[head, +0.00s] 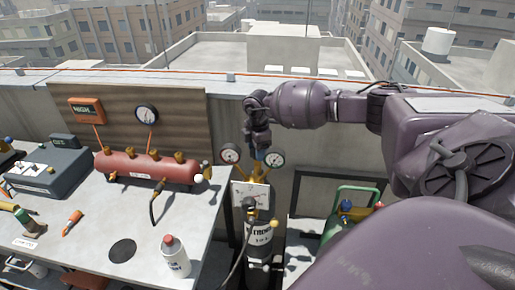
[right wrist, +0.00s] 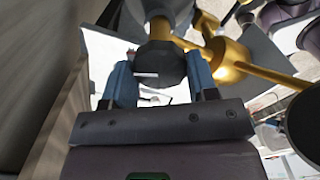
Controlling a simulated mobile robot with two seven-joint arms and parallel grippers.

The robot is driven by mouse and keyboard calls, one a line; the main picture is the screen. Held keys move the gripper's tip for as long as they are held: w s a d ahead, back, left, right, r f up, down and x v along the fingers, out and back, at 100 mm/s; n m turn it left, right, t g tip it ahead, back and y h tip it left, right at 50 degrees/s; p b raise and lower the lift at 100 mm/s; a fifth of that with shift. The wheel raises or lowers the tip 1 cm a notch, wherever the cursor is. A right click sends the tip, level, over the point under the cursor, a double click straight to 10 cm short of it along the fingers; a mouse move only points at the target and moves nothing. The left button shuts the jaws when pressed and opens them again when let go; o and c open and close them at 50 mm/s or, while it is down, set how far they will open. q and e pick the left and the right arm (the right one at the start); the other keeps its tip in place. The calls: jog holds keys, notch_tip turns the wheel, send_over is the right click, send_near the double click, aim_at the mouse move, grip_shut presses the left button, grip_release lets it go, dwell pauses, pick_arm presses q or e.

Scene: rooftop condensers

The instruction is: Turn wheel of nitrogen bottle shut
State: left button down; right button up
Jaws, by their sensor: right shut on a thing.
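The nitrogen bottle (head: 260,240) stands upright, dark with a white label, beside the right end of the workbench. Brass fittings and two round gauges, the left (head: 230,153) and the right (head: 274,159), sit at its top. My right gripper (head: 261,148) reaches down over the bottle's top from above. In the right wrist view its blue fingers (right wrist: 161,78) are on both sides of the dark, many-sided wheel (right wrist: 160,62) and shut on it. A brass regulator body (right wrist: 228,58) is just right of the wheel. In the head view my gripper hides the wheel. My left gripper is not in view.
The bench carries a red manifold (head: 148,169), a white bottle (head: 175,256), a dark grey case (head: 48,173) and an orange-handled tool (head: 72,222). A green cylinder (head: 345,223) stands right of the nitrogen bottle. A low parapet runs behind.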

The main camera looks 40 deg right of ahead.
jog(key=shift+r+m, duration=0.1)
jog(key=shift+m, duration=1.6)
jog(key=shift+w, duration=0.1)
jog(key=o, duration=0.9)
notch_tip(320, 180, up, 11)
jog(key=shift+f+b, duration=0.1)
jog(key=shift+b, duration=0.5)
jog(key=shift+a+f, duration=0.1)
